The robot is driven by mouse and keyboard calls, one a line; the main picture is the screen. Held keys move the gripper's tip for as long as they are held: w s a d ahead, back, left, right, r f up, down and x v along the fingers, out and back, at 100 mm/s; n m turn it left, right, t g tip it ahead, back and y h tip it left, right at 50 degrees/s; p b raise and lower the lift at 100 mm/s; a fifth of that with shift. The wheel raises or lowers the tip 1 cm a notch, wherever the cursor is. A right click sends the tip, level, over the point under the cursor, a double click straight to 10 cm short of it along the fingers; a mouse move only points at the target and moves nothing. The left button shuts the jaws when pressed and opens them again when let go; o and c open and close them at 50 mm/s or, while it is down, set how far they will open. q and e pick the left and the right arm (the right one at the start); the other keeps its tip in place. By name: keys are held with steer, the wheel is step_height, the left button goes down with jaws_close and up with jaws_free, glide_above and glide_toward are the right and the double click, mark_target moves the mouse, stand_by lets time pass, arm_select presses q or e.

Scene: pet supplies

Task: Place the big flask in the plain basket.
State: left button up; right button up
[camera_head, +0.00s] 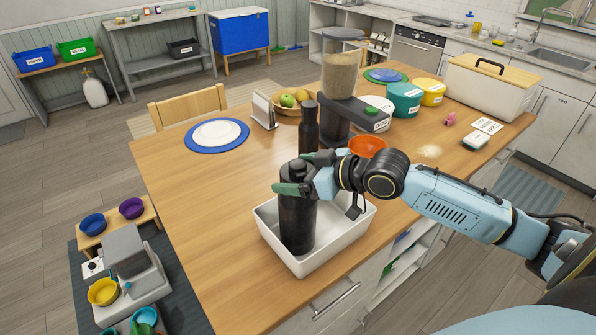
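The big flask (297,222) is dark and has a black cap. It is upright inside the white plain basket (335,248) on the wooden table, toward the basket's left side. Whether its base touches the basket floor is hard to tell. My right gripper (291,183) reaches in from the right, and its green-tipped fingers are around the flask's upper part, shut on it. A slimmer dark bottle (308,128) stands on the table just behind the flask. My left gripper is not in view.
A pet feeder (340,80), an orange bowl (367,146), a fruit basket (288,108) and food tubs (403,99) stand farther back. A blue mat with a white plate (216,132) lies at the back left. The table left of the basket is clear.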

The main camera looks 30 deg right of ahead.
steer(key=shift+r, duration=0.1)
steer(key=p+v, duration=0.1)
steer(key=v, duration=1.1)
steer(key=shift+p, duration=0.4)
